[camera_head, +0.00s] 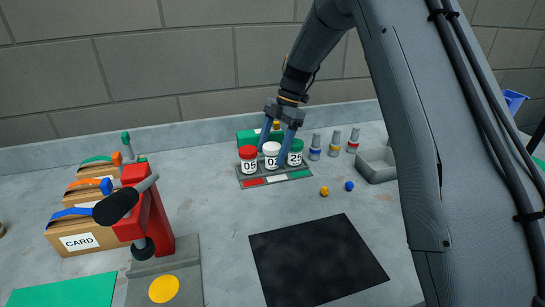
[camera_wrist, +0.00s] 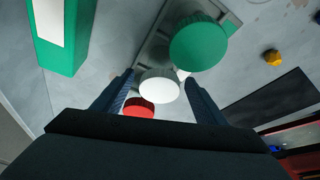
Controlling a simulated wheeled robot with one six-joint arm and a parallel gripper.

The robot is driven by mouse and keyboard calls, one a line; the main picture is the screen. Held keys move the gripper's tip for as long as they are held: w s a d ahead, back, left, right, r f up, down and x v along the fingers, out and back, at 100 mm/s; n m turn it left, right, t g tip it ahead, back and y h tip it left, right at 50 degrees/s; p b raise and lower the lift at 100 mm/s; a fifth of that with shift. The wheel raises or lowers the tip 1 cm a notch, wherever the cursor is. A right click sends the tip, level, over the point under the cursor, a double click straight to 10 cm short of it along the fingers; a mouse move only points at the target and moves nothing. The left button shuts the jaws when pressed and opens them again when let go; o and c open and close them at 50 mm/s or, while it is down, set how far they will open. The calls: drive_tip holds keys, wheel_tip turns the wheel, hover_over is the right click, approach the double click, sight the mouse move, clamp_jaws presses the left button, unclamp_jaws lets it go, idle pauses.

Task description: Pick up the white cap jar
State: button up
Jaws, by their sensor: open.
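The white cap jar (camera_head: 271,156) stands upright in the middle of a small grey rack (camera_head: 275,180), between a red cap jar (camera_head: 248,160) and a green cap jar (camera_head: 295,153). My gripper (camera_head: 276,146) is open and points down over the rack, its fingers on either side of the white cap. In the wrist view my gripper (camera_wrist: 160,90) has the white cap (camera_wrist: 159,88) between its two fingertips, with no visible contact. The red cap (camera_wrist: 138,107) is partly hidden, and the green cap (camera_wrist: 198,42) is near the right finger.
A green box (camera_head: 247,137) stands behind the rack. Small capped vials (camera_head: 335,143) and a grey tray (camera_head: 377,164) are to the right. A red press (camera_head: 150,215) and cardboard boxes (camera_head: 85,225) stand left. A black mat (camera_head: 315,262) lies in front.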

drive_tip(key=c, duration=1.2)
